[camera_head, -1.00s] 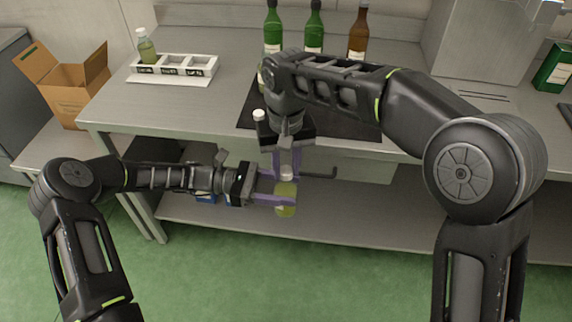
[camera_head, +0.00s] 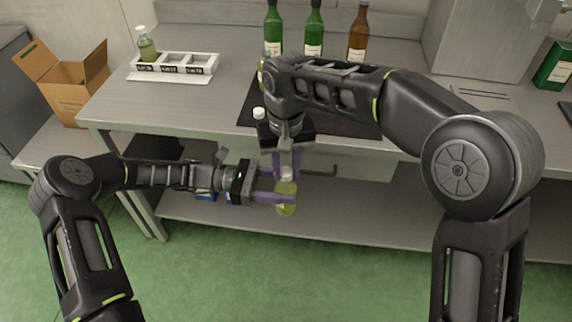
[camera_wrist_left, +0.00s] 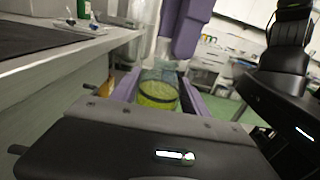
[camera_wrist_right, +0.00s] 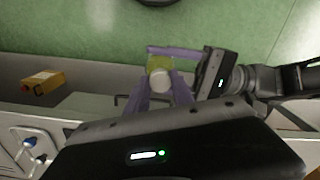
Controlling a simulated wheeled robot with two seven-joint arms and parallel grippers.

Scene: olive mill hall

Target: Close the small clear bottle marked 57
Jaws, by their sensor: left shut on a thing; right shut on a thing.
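A small clear bottle (camera_head: 286,205) with yellow-green liquid is upright in my left gripper (camera_head: 285,199), which is shut around its body. The bottle also shows in the left wrist view (camera_wrist_left: 158,94). My right gripper (camera_head: 286,170) points down from above and is shut on a white cap (camera_wrist_right: 160,78). The cap is at the bottle's mouth, in line with it; whether it is seated or threaded cannot be told. No number on the bottle can be read.
Both grippers are in front of the steel table's edge (camera_head: 215,142), above a lower shelf (camera_head: 350,232). A white rack (camera_head: 196,66) holds another small bottle (camera_head: 147,46). Tall bottles (camera_head: 314,32) stand behind the dark mat (camera_head: 345,118). A white-topped item (camera_head: 259,113) is near my right wrist.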

